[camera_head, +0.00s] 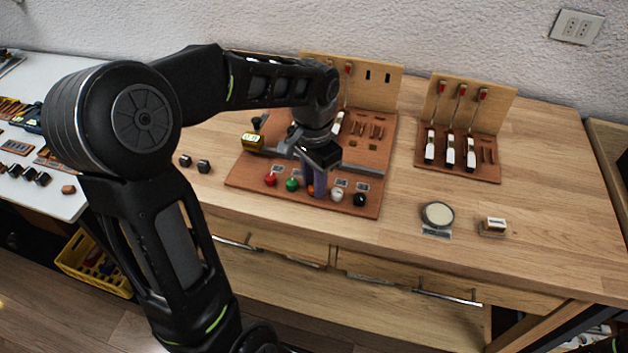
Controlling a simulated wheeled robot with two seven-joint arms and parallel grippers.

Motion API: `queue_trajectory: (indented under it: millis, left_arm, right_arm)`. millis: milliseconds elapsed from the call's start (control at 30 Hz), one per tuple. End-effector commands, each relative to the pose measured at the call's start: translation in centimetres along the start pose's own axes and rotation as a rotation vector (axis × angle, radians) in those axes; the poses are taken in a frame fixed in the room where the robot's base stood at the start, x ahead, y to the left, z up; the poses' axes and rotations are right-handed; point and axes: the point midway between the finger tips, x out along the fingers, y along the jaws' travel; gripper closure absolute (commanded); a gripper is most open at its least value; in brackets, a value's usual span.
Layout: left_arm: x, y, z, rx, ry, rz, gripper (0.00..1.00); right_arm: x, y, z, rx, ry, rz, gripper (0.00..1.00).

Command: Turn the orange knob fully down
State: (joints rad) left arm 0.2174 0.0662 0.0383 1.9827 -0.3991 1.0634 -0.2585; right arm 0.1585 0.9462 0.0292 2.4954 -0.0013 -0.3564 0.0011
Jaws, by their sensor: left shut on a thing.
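The orange knob (310,189) is in the row of coloured knobs along the front of the brown board (245,177). Only a small part of it shows, since my left gripper (318,186) is over it. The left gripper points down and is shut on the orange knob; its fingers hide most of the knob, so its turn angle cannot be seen. Beside it are a red knob (270,179) and a green knob (292,184) to the left, and a white knob (337,195) and a black knob (360,199) to the right. My right gripper is not in view.
A second board with piano hammers (480,168) stands to the right. A round disc (437,213) and a small block (494,225) lie near the front right. The wooden tabletop (555,170) is free at far right.

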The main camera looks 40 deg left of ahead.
Motion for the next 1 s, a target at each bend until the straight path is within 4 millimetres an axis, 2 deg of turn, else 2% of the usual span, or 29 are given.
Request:
queue_trajectory:
  millis: [267, 467, 1000]
  left_arm:
    - [-0.02, 0.0, -0.03, -0.045, 0.001, 0.0, 1.0]
    - [0.01, -0.01, -0.02, -0.141, 0.001, 0.0, 1.0]
    - [-0.01, 0.01, -0.03, -0.61, 0.001, 0.0, 1.0]
  right_arm:
    - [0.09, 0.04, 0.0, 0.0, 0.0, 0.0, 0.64]
    - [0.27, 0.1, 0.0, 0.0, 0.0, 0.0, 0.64]
    - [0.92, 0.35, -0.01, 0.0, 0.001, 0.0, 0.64]
